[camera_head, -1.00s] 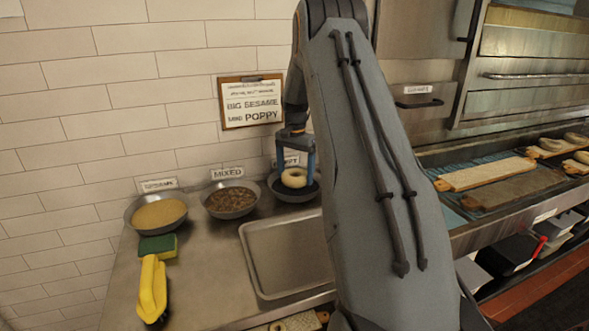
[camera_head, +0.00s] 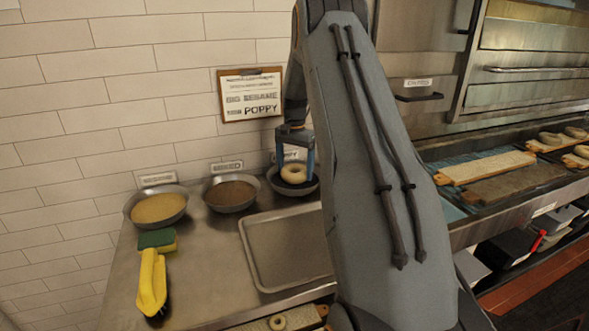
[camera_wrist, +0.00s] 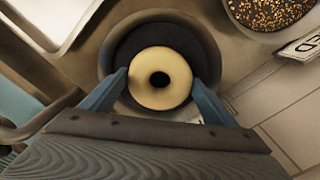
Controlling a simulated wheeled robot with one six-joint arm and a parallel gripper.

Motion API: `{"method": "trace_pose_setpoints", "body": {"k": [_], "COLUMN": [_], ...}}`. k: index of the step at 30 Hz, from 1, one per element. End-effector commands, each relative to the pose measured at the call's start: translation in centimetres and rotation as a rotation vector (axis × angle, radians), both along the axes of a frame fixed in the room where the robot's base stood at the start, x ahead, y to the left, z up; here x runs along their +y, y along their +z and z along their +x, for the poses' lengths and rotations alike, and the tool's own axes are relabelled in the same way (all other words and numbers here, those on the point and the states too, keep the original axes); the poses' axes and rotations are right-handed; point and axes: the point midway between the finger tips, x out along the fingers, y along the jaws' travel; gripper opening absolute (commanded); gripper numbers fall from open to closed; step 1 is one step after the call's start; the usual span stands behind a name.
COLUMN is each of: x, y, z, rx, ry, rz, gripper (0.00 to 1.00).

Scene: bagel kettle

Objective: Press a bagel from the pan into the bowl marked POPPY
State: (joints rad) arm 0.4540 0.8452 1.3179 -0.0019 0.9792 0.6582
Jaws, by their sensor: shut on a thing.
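A pale bagel (camera_head: 294,173) is between the two blue fingers of my gripper (camera_head: 295,161), which is shut on it. The bagel is over or in the dark bowl (camera_head: 275,184) at the right end of the row of bowls, whose label is partly hidden by my gripper. In the wrist view the bagel (camera_wrist: 160,78) sits centred over the dark contents of that bowl (camera_wrist: 112,62), a finger on each side (camera_wrist: 157,85). I cannot tell whether its underside touches the seeds. The pan (camera_head: 262,268) in front of the bowls looks empty, partly hidden by my arm.
The MIXED bowl (camera_head: 230,196) and a bowl of pale seeds (camera_head: 157,208) stand to the left. A green and yellow sponge (camera_head: 157,241) and a yellow-handled brush (camera_head: 152,281) lie on the left counter. A sign (camera_head: 250,94) hangs on the wall. Bagel boards (camera_head: 487,167) lie at right.

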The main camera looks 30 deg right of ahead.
Motion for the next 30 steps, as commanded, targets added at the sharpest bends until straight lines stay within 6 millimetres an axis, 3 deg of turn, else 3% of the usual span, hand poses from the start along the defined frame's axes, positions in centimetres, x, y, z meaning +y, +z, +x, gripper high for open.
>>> {"method": "trace_pose_setpoints", "body": {"k": [30], "x": [0.00], "y": [-0.65], "z": [0.00], "rx": [0.000], "ry": [0.000], "rz": [0.000], "gripper": [0.56]}}
